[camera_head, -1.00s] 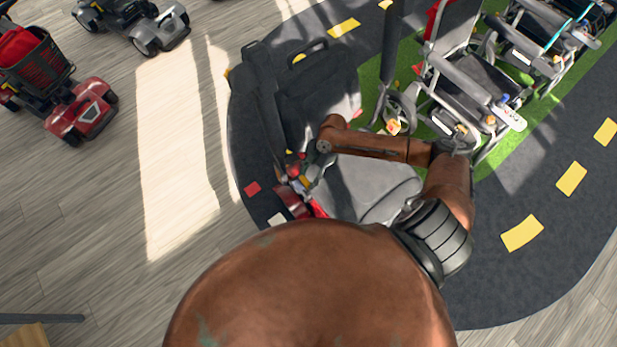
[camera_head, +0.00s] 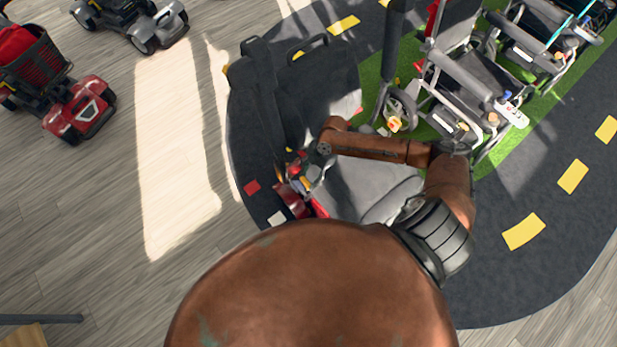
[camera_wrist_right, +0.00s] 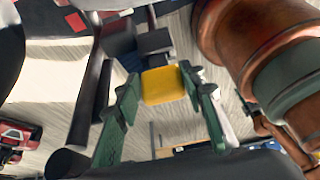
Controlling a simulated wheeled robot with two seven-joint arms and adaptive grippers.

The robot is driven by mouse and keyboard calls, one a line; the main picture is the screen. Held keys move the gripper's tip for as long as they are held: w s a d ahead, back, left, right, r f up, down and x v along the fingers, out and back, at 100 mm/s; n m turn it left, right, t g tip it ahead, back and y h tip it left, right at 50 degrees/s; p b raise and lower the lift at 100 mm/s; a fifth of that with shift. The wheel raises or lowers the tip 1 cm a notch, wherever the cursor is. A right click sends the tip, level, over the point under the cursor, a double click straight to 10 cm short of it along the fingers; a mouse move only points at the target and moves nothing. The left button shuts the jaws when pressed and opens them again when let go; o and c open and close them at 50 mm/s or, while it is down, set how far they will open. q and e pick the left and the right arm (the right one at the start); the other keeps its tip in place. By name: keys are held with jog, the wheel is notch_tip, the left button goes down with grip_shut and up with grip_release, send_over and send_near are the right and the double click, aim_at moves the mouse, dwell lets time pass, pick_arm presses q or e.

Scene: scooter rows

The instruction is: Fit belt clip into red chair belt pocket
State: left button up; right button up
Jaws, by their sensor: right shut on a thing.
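My right gripper (camera_head: 305,178) is at the end of the brown arm in the head view, low over the dark mat and beside a red part (camera_head: 291,200). In the right wrist view its green fingers (camera_wrist_right: 165,105) are closed on a yellow block (camera_wrist_right: 165,85), which looks like the belt clip. The block sits between the fingertips. I cannot make out the belt pocket; the red part beside the gripper may belong to the red chair, but my arm covers much of that area. My left gripper is out of view.
Wheelchairs (camera_head: 470,75) stand on green turf at the upper right. A red scooter (camera_head: 80,108) and a grey scooter (camera_head: 140,22) stand at the left. The wooden floor (camera_head: 120,230) between the red scooter and the mat is clear. A grey seat (camera_head: 365,185) lies under my forearm.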

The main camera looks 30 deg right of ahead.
jog(key=shift+f+b, duration=0.65)
jog(key=shift+f, duration=0.55)
jog(key=shift+f, duration=0.2)
dwell(0.4)
jog(key=o, duration=1.4)
jog(key=shift+c, duration=0.2)
jog(key=shift+d+r, duration=0.1)
jog(key=v, duration=1.1)
jog(key=shift+r, duration=0.35)
jog(key=shift+d, duration=0.1)
jog(key=shift+s, duration=0.15)
